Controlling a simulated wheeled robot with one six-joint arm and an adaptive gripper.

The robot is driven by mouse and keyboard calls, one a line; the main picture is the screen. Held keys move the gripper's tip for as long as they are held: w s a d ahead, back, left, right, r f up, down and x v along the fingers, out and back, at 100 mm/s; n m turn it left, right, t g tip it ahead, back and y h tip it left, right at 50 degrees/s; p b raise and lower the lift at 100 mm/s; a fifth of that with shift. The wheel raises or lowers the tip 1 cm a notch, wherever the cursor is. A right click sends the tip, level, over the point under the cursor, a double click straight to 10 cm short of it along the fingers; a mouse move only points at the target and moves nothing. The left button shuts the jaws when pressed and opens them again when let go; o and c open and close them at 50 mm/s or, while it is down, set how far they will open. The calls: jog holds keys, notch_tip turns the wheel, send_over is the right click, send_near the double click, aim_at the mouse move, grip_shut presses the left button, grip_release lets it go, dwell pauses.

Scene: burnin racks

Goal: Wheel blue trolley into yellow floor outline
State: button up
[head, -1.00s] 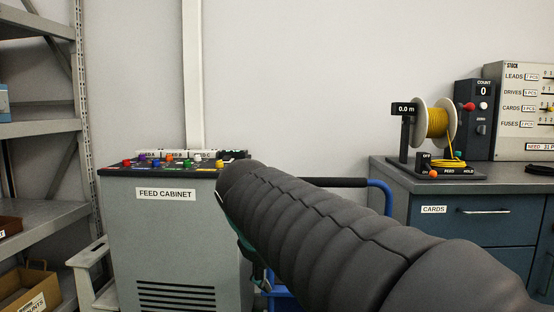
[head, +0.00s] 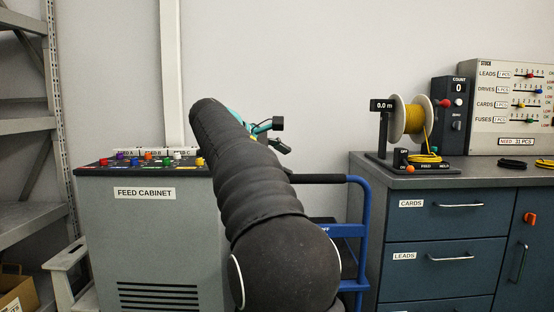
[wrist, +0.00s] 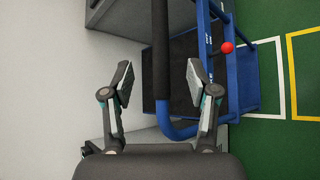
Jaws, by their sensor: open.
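The blue trolley (head: 362,235) stands between the feed cabinet and the drawer bench, largely hidden behind my arm. Its black push handle (head: 318,179) shows to the right of my arm. My gripper (head: 268,132) shows beyond the arm, higher in the picture than the handle. In the wrist view, my gripper (wrist: 159,72) is open and empty. The black handle (wrist: 161,45) runs lengthwise in line with the gap between the fingers, with no visible contact. The trolley's blue frame (wrist: 180,130) is beyond it. The yellow floor outline (wrist: 291,75) lies at the right on green floor.
A white floor line (wrist: 280,80) runs between the trolley and the yellow outline. The feed cabinet (head: 150,240) is left of the trolley; the drawer bench (head: 440,225) is close on its right. A red knob (wrist: 227,47) shows over the trolley. Shelving (head: 25,130) stands far left.

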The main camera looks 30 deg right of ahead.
aim_at(312, 177)
jog(key=b+x, duration=0.1)
jog(key=x, duration=1.1)
jog(key=shift+d+f, duration=0.1)
grip_shut()
